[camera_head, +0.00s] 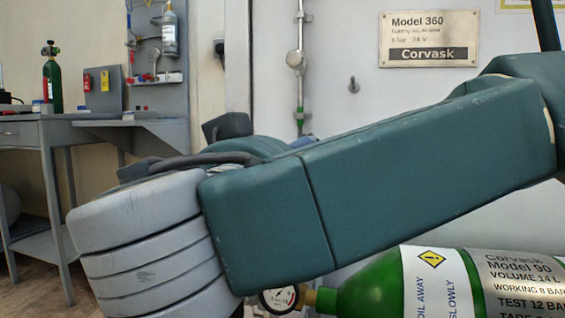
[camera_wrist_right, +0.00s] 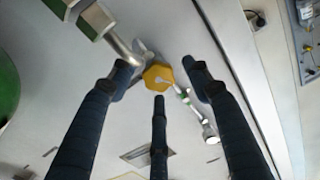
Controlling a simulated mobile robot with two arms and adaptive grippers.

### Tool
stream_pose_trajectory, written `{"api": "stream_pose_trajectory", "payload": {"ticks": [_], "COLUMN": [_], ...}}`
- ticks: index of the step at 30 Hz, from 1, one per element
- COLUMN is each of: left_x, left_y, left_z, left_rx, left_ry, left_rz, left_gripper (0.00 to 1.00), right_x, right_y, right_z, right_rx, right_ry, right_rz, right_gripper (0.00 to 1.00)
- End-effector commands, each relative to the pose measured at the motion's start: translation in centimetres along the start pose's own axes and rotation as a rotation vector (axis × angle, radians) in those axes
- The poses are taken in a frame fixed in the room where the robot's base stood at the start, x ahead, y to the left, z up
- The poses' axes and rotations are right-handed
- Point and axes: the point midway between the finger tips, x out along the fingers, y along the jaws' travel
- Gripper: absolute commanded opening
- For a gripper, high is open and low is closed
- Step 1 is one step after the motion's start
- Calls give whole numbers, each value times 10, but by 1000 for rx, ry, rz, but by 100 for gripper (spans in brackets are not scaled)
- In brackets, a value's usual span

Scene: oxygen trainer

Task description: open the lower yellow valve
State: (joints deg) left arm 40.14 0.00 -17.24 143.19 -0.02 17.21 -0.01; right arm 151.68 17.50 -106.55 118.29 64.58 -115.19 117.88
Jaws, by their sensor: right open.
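A yellow valve knob (camera_wrist_right: 158,77) shows in the right wrist view, by a pale pipe with a green band. My right gripper (camera_wrist_right: 157,86) is open, its three dark fingers spread around the line of sight to the yellow knob. Nothing is between the fingertips that I can see held; whether they touch the knob I cannot tell. In the head view my right arm crosses the picture and hides this area, so no yellow valve shows there. My left gripper is not in view.
A green cylinder (camera_head: 368,291) with a pressure gauge (camera_head: 281,299) lies at lower right in the head view. A vertical pipe (camera_head: 299,85) and a Corvask plate (camera_head: 429,38) are on the pale panel. A workbench (camera_head: 85,121) stands at left.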

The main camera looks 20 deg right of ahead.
Motion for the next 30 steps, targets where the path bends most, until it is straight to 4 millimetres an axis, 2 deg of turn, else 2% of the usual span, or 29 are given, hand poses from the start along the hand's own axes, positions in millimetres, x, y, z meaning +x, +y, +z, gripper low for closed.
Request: {"api": "stream_pose_trajectory", "payload": {"ticks": [6,8,13,30], "left_x": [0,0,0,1], "left_y": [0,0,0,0], "left_z": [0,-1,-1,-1], "left_rx": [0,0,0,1], "left_ry": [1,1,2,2], "left_rz": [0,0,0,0], "left_gripper": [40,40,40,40], "right_x": [0,0,0,0], "right_y": [0,0,0,-1], "right_z": [0,0,0,-3], "right_rx": [0,0,1,-57], "right_ry": [0,0,0,5], "right_rz": [1,0,0,-1], "right_gripper": [49,39,5,4]}}
